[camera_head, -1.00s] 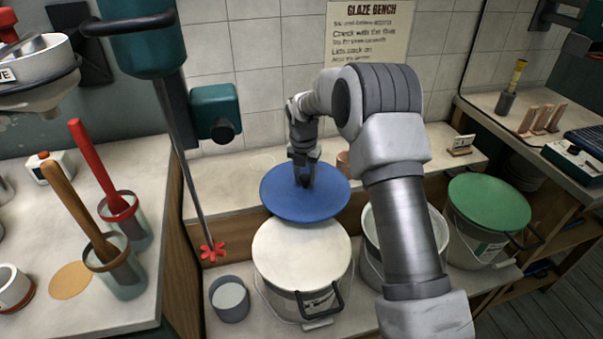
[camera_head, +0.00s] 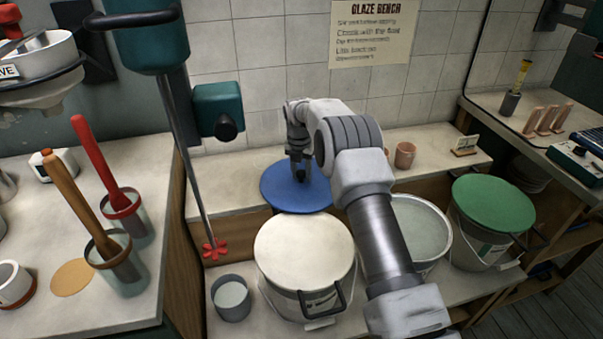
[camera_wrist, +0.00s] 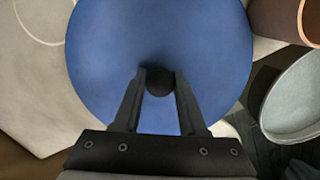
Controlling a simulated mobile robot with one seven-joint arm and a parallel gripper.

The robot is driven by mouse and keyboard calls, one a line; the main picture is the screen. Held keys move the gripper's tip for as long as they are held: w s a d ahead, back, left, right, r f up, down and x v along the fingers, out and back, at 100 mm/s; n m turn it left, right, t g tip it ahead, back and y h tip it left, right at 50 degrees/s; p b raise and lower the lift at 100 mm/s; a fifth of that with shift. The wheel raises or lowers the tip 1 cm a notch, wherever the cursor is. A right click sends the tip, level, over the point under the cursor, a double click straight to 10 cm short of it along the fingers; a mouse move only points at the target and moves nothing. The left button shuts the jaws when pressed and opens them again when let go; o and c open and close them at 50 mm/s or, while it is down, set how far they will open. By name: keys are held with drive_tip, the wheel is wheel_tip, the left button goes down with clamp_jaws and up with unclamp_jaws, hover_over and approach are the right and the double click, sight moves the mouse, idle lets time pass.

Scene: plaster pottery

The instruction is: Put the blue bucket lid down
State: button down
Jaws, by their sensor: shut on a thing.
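The blue bucket lid (camera_head: 283,199) is a flat round disc with a dark knob at its middle. My gripper (camera_head: 300,174) is over the lid's centre, and its fingers are shut on the knob. In the wrist view the blue lid (camera_wrist: 205,50) fills the middle, and the fingers of my gripper (camera_wrist: 159,82) are on either side of the knob. The lid is at the raised back shelf, behind the white-lidded bucket. I cannot tell whether it touches the shelf.
A bucket with a white lid (camera_head: 303,250) stands in front. An open bucket of pale glaze (camera_head: 420,232) and a green-lidded bucket (camera_head: 492,204) stand to the right. A small cup (camera_head: 405,155) is on the back shelf (camera_head: 440,170). A mixer rod (camera_head: 190,165) hangs at the left.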

drive_tip(key=shift+f, duration=0.1)
drive_tip(key=shift+c, duration=2.3)
unclamp_jaws()
